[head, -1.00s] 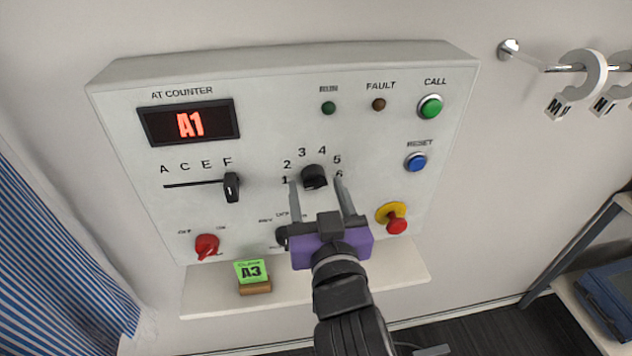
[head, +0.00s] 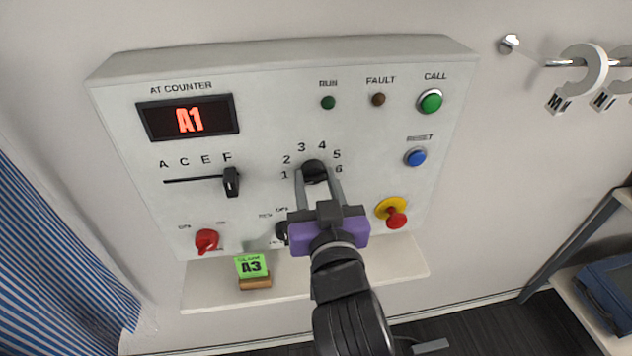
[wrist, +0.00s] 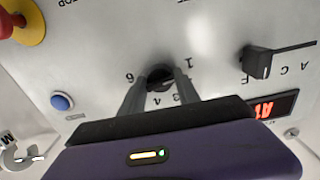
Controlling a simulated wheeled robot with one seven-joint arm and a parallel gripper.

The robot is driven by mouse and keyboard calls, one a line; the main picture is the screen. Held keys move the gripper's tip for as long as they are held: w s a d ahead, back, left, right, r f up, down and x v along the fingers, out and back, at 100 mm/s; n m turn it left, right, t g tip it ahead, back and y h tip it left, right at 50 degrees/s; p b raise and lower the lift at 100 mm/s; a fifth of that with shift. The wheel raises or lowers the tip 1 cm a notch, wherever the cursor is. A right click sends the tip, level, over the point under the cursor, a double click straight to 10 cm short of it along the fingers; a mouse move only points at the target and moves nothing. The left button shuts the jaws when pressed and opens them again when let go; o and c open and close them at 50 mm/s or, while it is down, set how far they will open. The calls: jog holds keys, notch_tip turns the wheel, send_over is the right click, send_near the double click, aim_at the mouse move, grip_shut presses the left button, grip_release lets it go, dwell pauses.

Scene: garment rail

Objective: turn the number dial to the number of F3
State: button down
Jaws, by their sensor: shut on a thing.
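The number dial (head: 314,169) is a black knob on the grey control panel, ringed by the numbers 1 to 6. My gripper (head: 318,176) is shut on it, one finger on each side. In the wrist view the dial (wrist: 160,77) sits between the two fingertips (wrist: 160,84). I cannot tell which number its pointer faces. The black letter slider (head: 231,182) stands at F, the right end of its slot. The display (head: 188,119) reads A1 in red. A green card (head: 251,266) reading A3 stands on the shelf below.
The red switch (head: 207,240) is at the lower left of the panel. The red stop button (head: 395,219) on its yellow base is right of my gripper. The blue reset (head: 415,157) and green call (head: 430,101) buttons are above it. My gripper partly hides another dark knob (head: 282,232).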

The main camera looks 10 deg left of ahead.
jog(key=m+b, duration=0.2)
jog(key=m, duration=0.1)
jog(key=shift+f, duration=0.15)
jog(key=m+b, duration=0.3)
jog(key=m, duration=0.1)
jog(key=shift+m, duration=0.4)
jog(key=m+b, duration=0.2)
jog(key=m, duration=0.2)
jog(key=shift+b, duration=0.4)
jog(key=shift+m+b, duration=0.75)
jog(key=shift+m, duration=1.05)
jog(key=c, duration=0.9)
grip_release()
